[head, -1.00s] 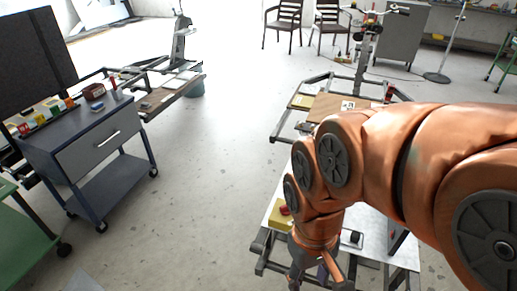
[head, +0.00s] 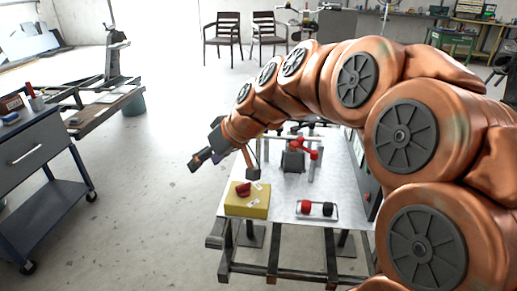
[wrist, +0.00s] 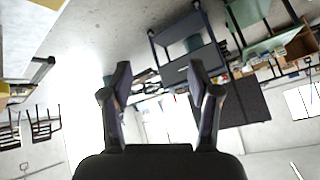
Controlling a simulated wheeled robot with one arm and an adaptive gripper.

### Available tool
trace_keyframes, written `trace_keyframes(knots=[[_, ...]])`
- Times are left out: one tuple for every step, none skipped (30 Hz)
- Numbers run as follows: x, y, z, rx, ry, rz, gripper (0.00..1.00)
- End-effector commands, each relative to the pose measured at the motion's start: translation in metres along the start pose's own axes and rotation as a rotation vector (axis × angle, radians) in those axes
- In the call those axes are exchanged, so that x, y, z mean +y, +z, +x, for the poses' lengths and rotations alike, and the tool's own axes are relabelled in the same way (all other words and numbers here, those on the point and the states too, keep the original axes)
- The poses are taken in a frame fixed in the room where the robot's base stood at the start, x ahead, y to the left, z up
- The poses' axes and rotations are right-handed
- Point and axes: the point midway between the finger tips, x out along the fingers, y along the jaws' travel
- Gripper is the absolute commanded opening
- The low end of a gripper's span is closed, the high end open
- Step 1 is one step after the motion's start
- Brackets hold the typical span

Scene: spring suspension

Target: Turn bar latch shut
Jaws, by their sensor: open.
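My gripper (head: 222,168) is open and empty in the head view, raised at the left edge of a light metal work table (head: 282,198). Its two fingers also show spread apart in the wrist view (wrist: 160,80), with nothing between them. On the table are a yellow box (head: 246,207) with a red knob (head: 243,189), a dark grey block (head: 293,161) beside a red handle (head: 304,147), and a low fixture with red and black ends (head: 317,208). I cannot tell which of these is the bar latch. The gripper is apart from all of them.
A dark panel (head: 367,170) stands at the table's right side, partly behind my arm. A grey cart (head: 40,160) stands at the left, with another bench (head: 105,108) behind it. Two chairs (head: 222,35) stand at the back. The floor between cart and table is clear.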

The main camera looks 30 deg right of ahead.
Motion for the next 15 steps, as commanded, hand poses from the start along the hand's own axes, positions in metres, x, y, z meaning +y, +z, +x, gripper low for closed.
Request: trace_keyframes(knots=[[0.024, 0.0, 0.017, 0.049, 0.011, -0.001, 0.61], [0.035, -0.004, 0.019, 0.078, 0.018, -0.006, 0.61], [0.05, -0.009, 0.022, 0.116, 0.029, -0.012, 0.61], [0.062, -0.013, 0.024, 0.145, 0.039, -0.016, 0.61], [0.075, -0.017, 0.025, 0.173, 0.052, -0.019, 0.61], [0.092, -0.021, 0.026, 0.211, 0.07, -0.024, 0.61], [0.106, -0.024, 0.027, 0.239, 0.085, -0.027, 0.61], [0.119, -0.026, 0.027, 0.266, 0.099, -0.03, 0.61], [0.137, -0.028, 0.028, 0.3, 0.119, -0.034, 0.61], [0.15, -0.029, 0.027, 0.326, 0.135, -0.036, 0.61], [0.164, -0.03, 0.026, 0.35, 0.154, -0.039, 0.61], [0.182, -0.031, 0.024, 0.382, 0.181, -0.042, 0.61], [0.196, -0.031, 0.022, 0.403, 0.201, -0.043, 0.61], [0.208, -0.031, 0.02, 0.422, 0.219, -0.045, 0.61], [0.223, -0.03, 0.018, 0.446, 0.24, -0.045, 0.61]])
